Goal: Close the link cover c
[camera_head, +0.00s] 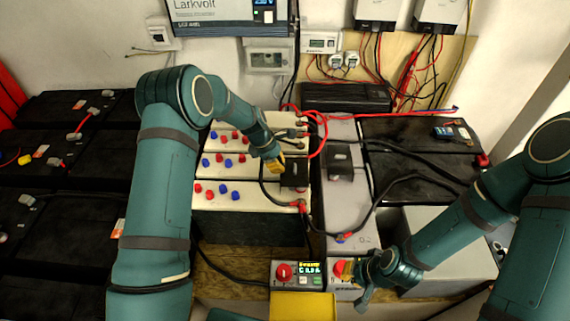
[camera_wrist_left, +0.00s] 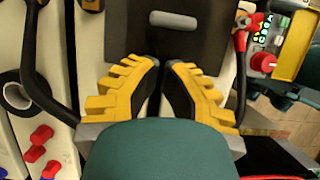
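A dark link cover (camera_head: 294,173) sits on the cream battery at the middle, and a second dark cover (camera_head: 340,161) sits on the grey battery to its right. No letter is readable on either, so I cannot tell which is c. My left gripper (camera_head: 276,164) is at the left edge of the first cover. In the left wrist view, the yellow fingers of my left gripper (camera_wrist_left: 161,66) nearly meet, with nothing seen between them, just at the edge of a dark cover (camera_wrist_left: 170,35). My right gripper (camera_head: 350,276) is low by a red knob; its opening is unclear.
Cream batteries (camera_head: 250,197) carry several red and blue caps. Black cables and red leads loop around the covers. A small control box (camera_head: 297,274) with a red knob and lit display stands in front. Black batteries (camera_head: 425,150) stand at right.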

